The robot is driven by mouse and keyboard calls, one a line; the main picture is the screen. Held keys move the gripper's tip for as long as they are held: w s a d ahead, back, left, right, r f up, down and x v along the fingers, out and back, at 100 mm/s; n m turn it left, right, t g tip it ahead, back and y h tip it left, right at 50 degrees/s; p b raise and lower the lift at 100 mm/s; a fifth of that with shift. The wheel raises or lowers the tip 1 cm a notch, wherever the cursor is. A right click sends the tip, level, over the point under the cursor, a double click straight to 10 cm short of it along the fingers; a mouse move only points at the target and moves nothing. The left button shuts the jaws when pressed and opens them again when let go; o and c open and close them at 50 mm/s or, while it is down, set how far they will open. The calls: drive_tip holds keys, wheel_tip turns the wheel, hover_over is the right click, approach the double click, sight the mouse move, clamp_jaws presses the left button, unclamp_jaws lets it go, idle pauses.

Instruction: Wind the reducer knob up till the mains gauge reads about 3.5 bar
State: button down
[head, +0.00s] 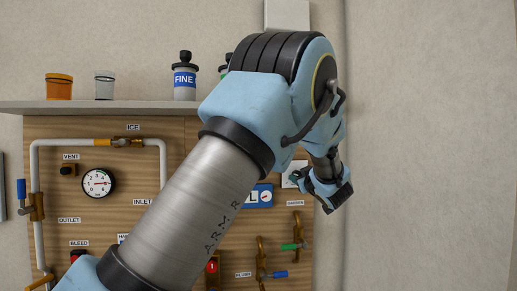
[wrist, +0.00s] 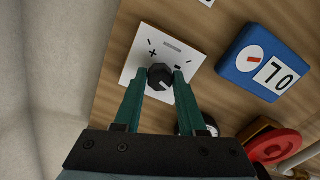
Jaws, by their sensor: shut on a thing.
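In the wrist view a black reducer knob (wrist: 161,77) with a pale pointer line sits on a white plate (wrist: 140,48) with plus and minus marks. The two teal fingers of my gripper (wrist: 160,83) are shut on the knob, one on each side. In the head view my gripper is at the right edge of the wooden board, fingertips and knob hidden behind my wrist. A round white gauge (head: 98,183) on the board's left has a needle, but its reading is too small to tell. Which gauge is the mains one I cannot tell.
A blue box (wrist: 265,62) with a small red-needle dial is beside the plate. A red round handle (wrist: 273,145) and a partly hidden dial (wrist: 207,124) are close to my fingers. Brass valves (head: 297,236) are below. A shelf (head: 130,107) holds cups and bottles.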

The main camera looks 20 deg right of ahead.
drive_tip(key=shift+m, duration=0.9)
drive_tip(key=shift+m, duration=0.9)
drive_tip(key=shift+m, duration=1)
